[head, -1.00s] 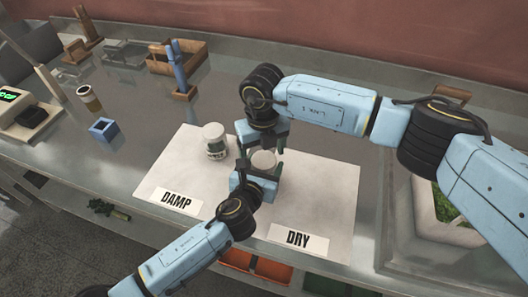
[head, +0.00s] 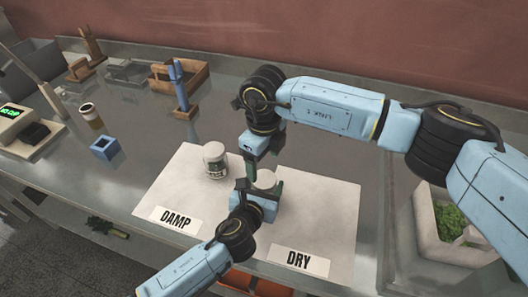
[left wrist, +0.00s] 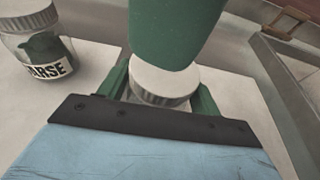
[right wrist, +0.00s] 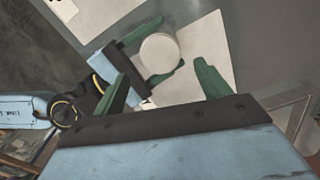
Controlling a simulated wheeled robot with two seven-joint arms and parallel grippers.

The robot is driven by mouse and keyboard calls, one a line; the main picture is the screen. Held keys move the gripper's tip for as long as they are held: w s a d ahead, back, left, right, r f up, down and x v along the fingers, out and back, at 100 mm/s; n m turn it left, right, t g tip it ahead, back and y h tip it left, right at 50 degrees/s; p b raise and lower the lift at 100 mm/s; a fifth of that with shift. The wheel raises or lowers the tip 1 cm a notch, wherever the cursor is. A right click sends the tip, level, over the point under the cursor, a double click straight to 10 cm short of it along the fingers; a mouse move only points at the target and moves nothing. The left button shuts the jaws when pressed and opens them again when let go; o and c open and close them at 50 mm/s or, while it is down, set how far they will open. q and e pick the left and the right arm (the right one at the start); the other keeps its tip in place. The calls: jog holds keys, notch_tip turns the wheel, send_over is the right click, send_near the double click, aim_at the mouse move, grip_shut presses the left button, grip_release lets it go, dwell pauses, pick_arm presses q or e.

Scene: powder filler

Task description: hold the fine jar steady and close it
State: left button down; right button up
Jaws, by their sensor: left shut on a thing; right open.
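The fine jar, its own label hidden, stands on the mat's DRY side with a white lid (head: 264,179) on top; how tight the lid sits cannot be told. My left gripper (head: 260,190) is shut around the jar's body. Its green fingers flank the jar just below the lid (left wrist: 165,83) in the left wrist view. My right gripper (head: 264,150) is open and empty above the lid, its fingers apart. In the right wrist view, the lid (right wrist: 160,52) lies beyond the right fingertips (right wrist: 162,76), apart from them.
A second lidded jar (head: 215,163), its label partly reading "ARSE" in the left wrist view (left wrist: 38,42), stands left on the white mat (head: 310,215). A planter (head: 440,225) stands right.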

aim_at(264, 179)
jog(key=n, duration=0.6)
jog(key=shift+r, duration=0.4)
jog(key=n, duration=0.5)
jog(key=shift+r+n, duration=0.3)
jog(key=shift+n, duration=0.1)
jog(key=n, duration=0.5)
jog(key=shift+r, duration=0.3)
jog(key=n, duration=0.4)
jog(key=shift+r, duration=0.2)
jog(key=shift+f, duration=4.05)
